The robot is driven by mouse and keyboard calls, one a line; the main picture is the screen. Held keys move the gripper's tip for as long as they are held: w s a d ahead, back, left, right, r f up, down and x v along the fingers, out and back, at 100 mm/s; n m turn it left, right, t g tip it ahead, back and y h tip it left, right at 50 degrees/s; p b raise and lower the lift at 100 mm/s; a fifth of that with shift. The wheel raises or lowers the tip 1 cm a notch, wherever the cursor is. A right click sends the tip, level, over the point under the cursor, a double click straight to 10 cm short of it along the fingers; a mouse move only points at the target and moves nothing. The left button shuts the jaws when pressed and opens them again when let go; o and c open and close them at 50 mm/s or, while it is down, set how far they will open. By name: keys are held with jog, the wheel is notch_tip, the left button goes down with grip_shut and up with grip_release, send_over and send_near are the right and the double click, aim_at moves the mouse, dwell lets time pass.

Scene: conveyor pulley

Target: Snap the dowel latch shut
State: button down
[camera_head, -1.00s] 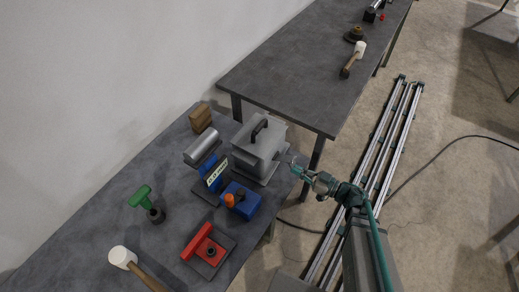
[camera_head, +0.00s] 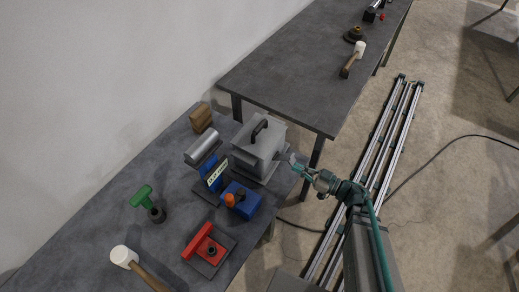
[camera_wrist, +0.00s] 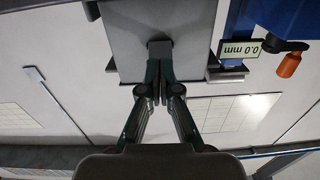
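A grey box-shaped housing (camera_head: 253,150) with a black handle (camera_head: 259,130) on top stands at the right edge of the near table. In the wrist view its grey face (camera_wrist: 115,35) fills the top middle, with a small dark grey block (camera_wrist: 160,48) jutting from it. I take this block to be the latch, but cannot be sure. My gripper (camera_head: 294,163) is beside the housing's right side. In the wrist view my gripper (camera_wrist: 160,80) has its fingers together, tips at the block's edge. I see nothing clearly held between them; the exact contact is hidden.
A blue gauge with a 0.0 mm plate (camera_head: 217,175) and a blue block with an orange knob (camera_head: 241,200) stand close in front of the housing. A second table (camera_head: 300,70) stands behind.

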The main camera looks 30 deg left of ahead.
jog(key=shift+r+p, duration=0.35)
jog(key=shift+r, duration=0.35)
jog(key=shift+a+r, duration=0.1)
jog(key=shift+r, duration=0.1)
jog(key=shift+f, duration=0.55)
jog(key=d, duration=0.7)
jog(key=shift+s+b, duration=0.35)
dwell(0.3)
